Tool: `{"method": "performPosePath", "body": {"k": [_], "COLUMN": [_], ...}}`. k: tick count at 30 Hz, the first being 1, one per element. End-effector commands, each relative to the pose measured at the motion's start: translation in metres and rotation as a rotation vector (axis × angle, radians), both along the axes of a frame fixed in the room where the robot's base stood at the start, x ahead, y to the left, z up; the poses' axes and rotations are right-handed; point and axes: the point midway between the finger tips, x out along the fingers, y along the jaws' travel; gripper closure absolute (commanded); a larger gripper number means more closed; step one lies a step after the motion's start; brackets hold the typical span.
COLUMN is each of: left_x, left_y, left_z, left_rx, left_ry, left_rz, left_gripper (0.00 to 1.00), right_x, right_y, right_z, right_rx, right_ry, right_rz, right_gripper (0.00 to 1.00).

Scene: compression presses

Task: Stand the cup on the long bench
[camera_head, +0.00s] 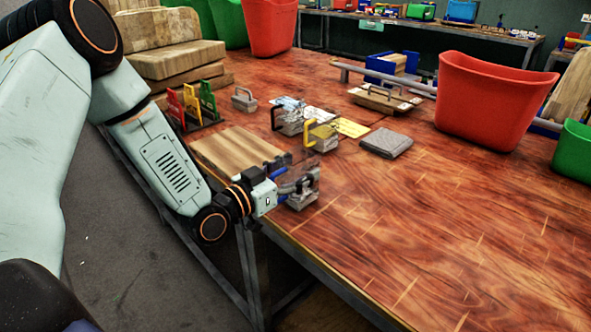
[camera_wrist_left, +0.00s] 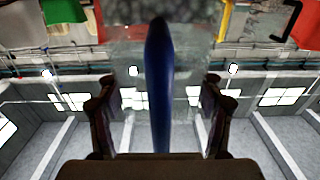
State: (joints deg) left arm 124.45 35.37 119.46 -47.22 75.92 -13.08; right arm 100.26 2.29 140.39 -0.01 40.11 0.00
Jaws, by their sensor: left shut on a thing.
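My left gripper (camera_head: 287,188) reaches in from the left over the near edge of the reddish wooden bench (camera_head: 430,230). It is shut on the blue handle (camera_wrist_left: 160,90) of a clear, greyish cup (camera_head: 303,198). In the left wrist view the handle stands between the two fingers, with the see-through cup wall (camera_wrist_left: 128,60) behind it and a grey speckled part at the picture's top. The cup looks roughly upright, low at the bench's edge; I cannot tell whether it touches the bench. My right gripper is not in view.
A red bin (camera_head: 492,103) stands at right. The bench's front right is bare.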

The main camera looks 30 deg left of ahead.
Motion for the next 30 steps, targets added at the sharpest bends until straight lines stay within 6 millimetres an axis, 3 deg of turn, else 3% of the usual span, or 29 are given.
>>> {"method": "performPosePath", "body": {"k": [4, 5, 12, 25, 30], "left_x": [0.0, 0.0, 0.0, 0.0, -0.017], "left_y": [0.0, 0.0, 0.0, 0.0, 0.007], "left_z": [-0.005, -0.004, -0.004, 0.002, 0.002], "left_rx": [0.0, 0.0, 0.0, -0.001, -0.006], "left_ry": [0.0, 0.0, 0.0, -0.001, 0.003], "left_rz": [0.0, 0.0, 0.0, 0.0, 0.004], "left_gripper": [0.67, 0.3, 0.1, 0.1, 0.1], "right_x": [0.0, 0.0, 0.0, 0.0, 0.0], "right_y": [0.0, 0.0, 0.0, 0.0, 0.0], "right_z": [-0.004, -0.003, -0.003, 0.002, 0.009], "right_rx": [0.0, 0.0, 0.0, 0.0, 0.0], "right_ry": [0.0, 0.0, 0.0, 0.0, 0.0], "right_rz": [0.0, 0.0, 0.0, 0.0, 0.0], "right_gripper": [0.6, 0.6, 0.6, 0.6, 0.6]}}
